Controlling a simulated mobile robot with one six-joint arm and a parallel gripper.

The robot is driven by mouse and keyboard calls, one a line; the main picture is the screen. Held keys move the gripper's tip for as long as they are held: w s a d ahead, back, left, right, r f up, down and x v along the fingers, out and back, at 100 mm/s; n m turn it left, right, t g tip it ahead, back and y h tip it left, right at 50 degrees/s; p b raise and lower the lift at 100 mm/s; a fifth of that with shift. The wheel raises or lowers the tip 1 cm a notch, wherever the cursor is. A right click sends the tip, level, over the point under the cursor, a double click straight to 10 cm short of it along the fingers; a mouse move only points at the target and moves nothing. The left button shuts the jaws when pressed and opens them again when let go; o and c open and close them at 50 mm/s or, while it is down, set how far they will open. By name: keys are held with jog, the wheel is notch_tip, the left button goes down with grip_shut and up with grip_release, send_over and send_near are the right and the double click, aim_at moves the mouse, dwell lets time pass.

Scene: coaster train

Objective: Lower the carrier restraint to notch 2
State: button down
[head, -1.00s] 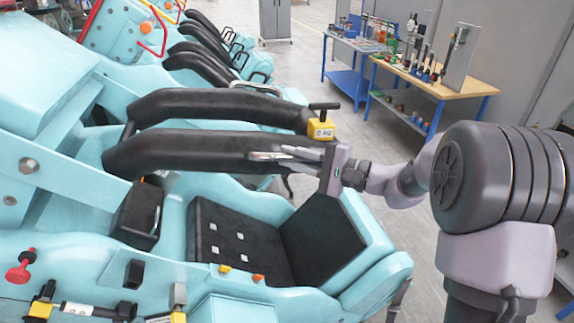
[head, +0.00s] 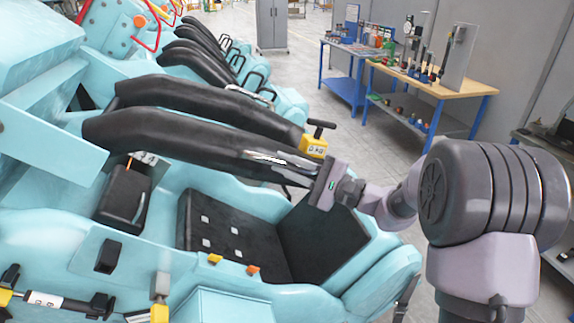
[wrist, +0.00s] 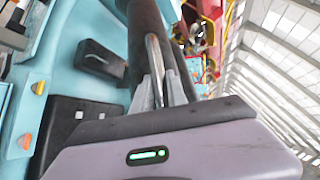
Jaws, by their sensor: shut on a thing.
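The carrier restraint (head: 190,139) is a pair of long black padded arms over the teal carrier's seat. It tilts down toward the right, its outer end above the black seat (head: 232,231) and clear of it. A yellow box (head: 313,147) with a black T-handle sits at the far arm's outer end. My gripper (head: 282,163) is shut on a metal grab bar at the near arm's outer end. In the wrist view the grab bar (wrist: 154,60) runs between the fingers of my gripper (wrist: 160,82). A small white label (head: 143,158) shows by the restraint's inner end; I cannot read a notch number.
More teal carriers with black restraints stand behind at upper left. Blue workbenches (head: 435,82) with tools stand at the back right. Orange and yellow knobs (head: 253,269) stick up along the near seat edge. The grey floor between carrier and benches is clear.

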jog(key=c, duration=1.3)
grip_release()
jog(key=shift+f, duration=0.1)
jog(key=v, duration=1.7)
jog(key=shift+s+d+b, duration=0.15)
jog(key=shift+b, duration=0.2)
